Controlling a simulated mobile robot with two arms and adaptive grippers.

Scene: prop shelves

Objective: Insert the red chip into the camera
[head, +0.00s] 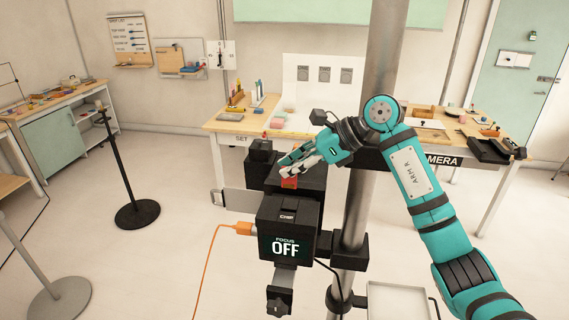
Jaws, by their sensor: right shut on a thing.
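The black camera (310,183) is mounted on a stand in the middle of the head view. Its near block has a top face with a small slot marked CHIP (287,216) and a front screen (285,247) reading "FOCUS OFF". The red chip (289,183) is at the fingertips of my right gripper (291,168), which is shut on it. The chip is over the camera's top, behind the marked slot, and apart from that slot. I cannot tell whether it touches the camera's top. My left gripper is not in view.
An orange cable (213,240) plugs into the camera's left side. A grey pole (383,50) rises just right of it. Behind stands a long table (220,126) with small props. A black stand (121,170) is at the left. Open floor lies between.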

